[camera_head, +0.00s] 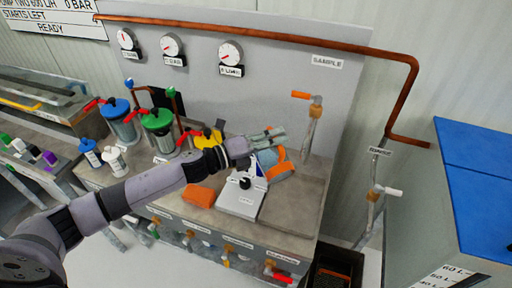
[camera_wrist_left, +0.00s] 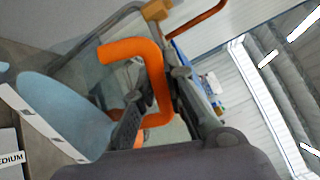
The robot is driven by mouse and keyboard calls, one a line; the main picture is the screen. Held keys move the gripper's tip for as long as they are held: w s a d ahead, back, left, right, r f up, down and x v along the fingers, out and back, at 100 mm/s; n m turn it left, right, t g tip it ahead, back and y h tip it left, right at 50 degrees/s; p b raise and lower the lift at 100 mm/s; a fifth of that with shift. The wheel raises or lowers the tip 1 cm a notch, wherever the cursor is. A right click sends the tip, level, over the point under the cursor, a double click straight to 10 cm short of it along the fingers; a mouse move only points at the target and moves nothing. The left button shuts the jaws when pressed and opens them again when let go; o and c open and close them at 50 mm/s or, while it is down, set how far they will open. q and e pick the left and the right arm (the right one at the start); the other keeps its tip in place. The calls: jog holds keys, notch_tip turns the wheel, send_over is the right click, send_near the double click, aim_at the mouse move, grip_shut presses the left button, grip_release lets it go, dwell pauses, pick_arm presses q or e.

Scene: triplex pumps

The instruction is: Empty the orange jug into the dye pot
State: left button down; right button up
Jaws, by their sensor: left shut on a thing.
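My left gripper (camera_head: 267,140) reaches in from the left over the bench. In the left wrist view its fingers (camera_wrist_left: 160,105) are shut on the orange handle (camera_wrist_left: 132,48) of the orange jug. The jug (camera_head: 281,166) shows in the head view as orange and grey shapes just below the fingers, partly hidden by them. I cannot tell its tilt or whether it touches the bench. Two lidded vessels, one blue-topped (camera_head: 119,120) and one green-topped (camera_head: 158,128), stand left of the arm. I cannot tell which vessel is the dye pot. My right gripper is out of view.
A white device with a black knob (camera_head: 240,202) and an orange block (camera_head: 199,196) lie in front of the jug. A tap with an orange lever (camera_head: 313,102) stands behind it. Small bottles (camera_head: 90,153) stand at the left. The grey bench (camera_head: 300,207) is clear at the right.

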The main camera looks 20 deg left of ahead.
aim_at(284, 175)
pick_arm(q)
jog(key=shift+w+a+r+n+p, duration=0.25)
jog(key=shift+w+a+r+n, duration=0.05)
jog(key=shift+w+a, duration=0.2)
jog(key=shift+w+a+r+n+p, duration=0.25)
jog(key=shift+w+a+n, duration=0.1)
jog(key=shift+w, duration=0.1)
dwell(0.9)
jog(key=shift+w+a+r+n+p, duration=0.4)
jog(key=shift+w+a+n+p, duration=0.15)
jog(key=shift+n, duration=0.1)
dwell(0.8)
